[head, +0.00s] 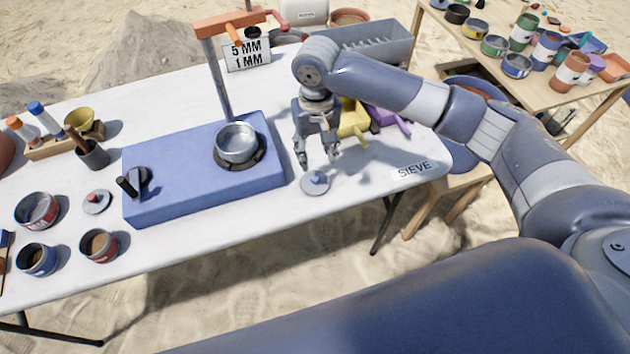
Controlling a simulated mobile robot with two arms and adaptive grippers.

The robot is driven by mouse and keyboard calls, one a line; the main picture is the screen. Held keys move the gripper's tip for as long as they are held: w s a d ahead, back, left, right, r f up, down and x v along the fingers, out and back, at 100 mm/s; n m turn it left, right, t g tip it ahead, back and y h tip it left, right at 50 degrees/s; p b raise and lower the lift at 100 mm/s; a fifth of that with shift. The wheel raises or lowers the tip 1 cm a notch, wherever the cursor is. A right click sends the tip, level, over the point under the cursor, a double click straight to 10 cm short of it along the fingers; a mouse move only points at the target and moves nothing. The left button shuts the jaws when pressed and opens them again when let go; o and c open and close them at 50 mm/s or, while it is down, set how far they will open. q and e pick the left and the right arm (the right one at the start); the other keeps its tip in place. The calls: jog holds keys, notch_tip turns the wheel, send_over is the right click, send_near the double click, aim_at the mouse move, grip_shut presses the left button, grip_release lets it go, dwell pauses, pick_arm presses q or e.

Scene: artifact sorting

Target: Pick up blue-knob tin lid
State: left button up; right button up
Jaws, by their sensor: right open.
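The blue-knob tin lid (315,184) is a small grey disc with a blue knob. It lies flat on the white table to the right of the blue block, near the table's front edge. My right gripper (318,163) points down just above and behind the lid. Its fingers are apart with nothing between them, and they look clear of the knob. A second lid with a red knob (96,202) lies on the left part of the table. My left gripper is not in the picture.
A blue block (200,185) carries a metal pan (237,143) and a tall post with an orange arm (225,80). Yellow and purple scoops (385,118) sit behind my right gripper. Open tins (99,246) stand at the left. Bare table surrounds the blue-knob lid's front and right.

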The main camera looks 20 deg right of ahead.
aim_at(315, 177)
jog(key=f, duration=0.9)
jog(key=shift+w+f+p, duration=0.2)
jog(key=shift+p, duration=0.15)
jog(key=shift+c, duration=0.3)
jog(key=c, duration=0.8)
